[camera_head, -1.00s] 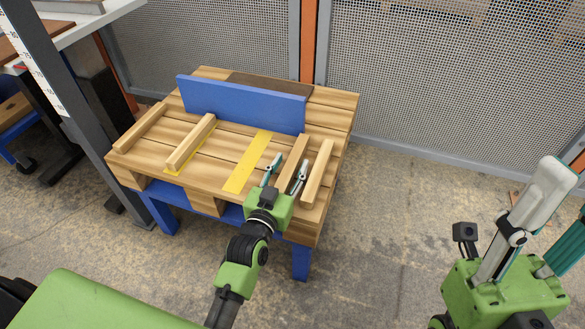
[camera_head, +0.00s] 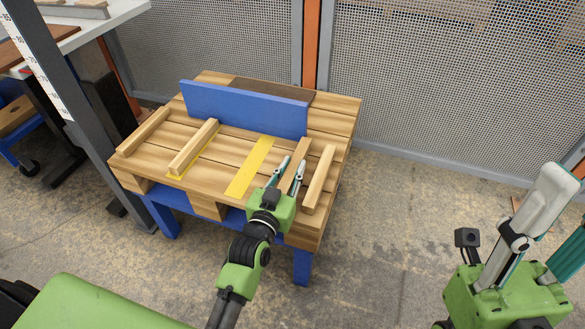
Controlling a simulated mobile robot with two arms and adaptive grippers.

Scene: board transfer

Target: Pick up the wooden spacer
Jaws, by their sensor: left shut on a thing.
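My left gripper (camera_head: 289,172) reaches over the front of the slatted wooden pallet (camera_head: 230,178). Its fingers are shut on a wooden spacer (camera_head: 296,158), a light wooden bar, with one finger on each side. The near end of this bar is hidden by the gripper. I cannot tell whether the bar touches the pallet. Another spacer (camera_head: 319,180) lies just to the right of the gripper. Two more lie to the left, one on a yellow strip (camera_head: 194,147) and one at the pallet's left edge (camera_head: 143,131). My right gripper (camera_head: 553,232) is open and empty at the lower right.
A blue board (camera_head: 243,109) stands on edge along the back of the pallet. A bare yellow strip (camera_head: 250,166) lies left of my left gripper. A mesh fence (camera_head: 440,80) stands behind. A grey post (camera_head: 45,70) is at the left.

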